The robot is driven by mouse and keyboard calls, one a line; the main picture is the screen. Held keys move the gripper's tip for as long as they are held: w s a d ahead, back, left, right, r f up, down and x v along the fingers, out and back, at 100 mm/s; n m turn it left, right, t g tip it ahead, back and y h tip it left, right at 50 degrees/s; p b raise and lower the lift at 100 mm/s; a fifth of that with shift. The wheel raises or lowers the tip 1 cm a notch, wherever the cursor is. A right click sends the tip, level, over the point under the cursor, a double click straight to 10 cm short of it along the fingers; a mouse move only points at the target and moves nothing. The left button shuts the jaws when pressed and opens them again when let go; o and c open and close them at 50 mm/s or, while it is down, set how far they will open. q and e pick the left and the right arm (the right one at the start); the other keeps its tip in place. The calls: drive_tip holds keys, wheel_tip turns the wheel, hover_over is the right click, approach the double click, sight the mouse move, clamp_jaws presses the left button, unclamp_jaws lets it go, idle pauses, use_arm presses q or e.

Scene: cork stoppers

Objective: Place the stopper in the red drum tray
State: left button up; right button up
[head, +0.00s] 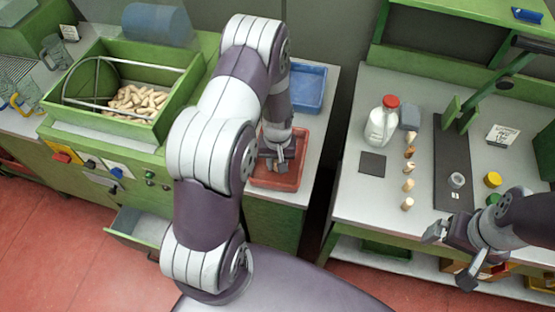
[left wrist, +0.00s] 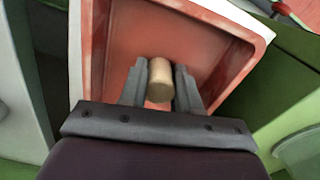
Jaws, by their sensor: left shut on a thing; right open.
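The stopper (left wrist: 160,79) is a tan cork cylinder. In the left wrist view it sits between the fingers of my left gripper (left wrist: 160,88), which is shut on it. The red tray (left wrist: 238,70) lies below them, and the stopper is over its floor; I cannot tell whether it touches. In the head view the red tray (head: 285,183) is on the grey counter, and my left gripper (head: 278,163) is over it, partly covering it. My right gripper (head: 458,252) is open and empty, near the front edge of the right bench.
A blue tray (head: 310,88) stands behind the red one. A green bin (head: 180,105) with many corks is at left. On the right bench are a white jug with a red cap (head: 383,122), several corks in a row, a grey cup (head: 456,181) and a yellow item (head: 492,179).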

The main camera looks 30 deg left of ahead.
use_arm(q)
drive_tip(key=shift+f, duration=0.2)
drive_tip(key=o, duration=1)
drive_tip(key=shift+r, duration=0.6)
wheel_tip(320, 180, up, 12)
drive_tip(key=f+b, duration=0.1)
drive_tip(key=b, duration=0.1)
drive_tip(key=s+d+r+m+t, duration=0.1)
drive_tip(key=s+d+r+m, duration=0.4)
drive_tip(key=s, duration=0.6)
drive_tip(key=shift+d+r, duration=0.3)
drive_tip(key=shift+d, duration=0.95)
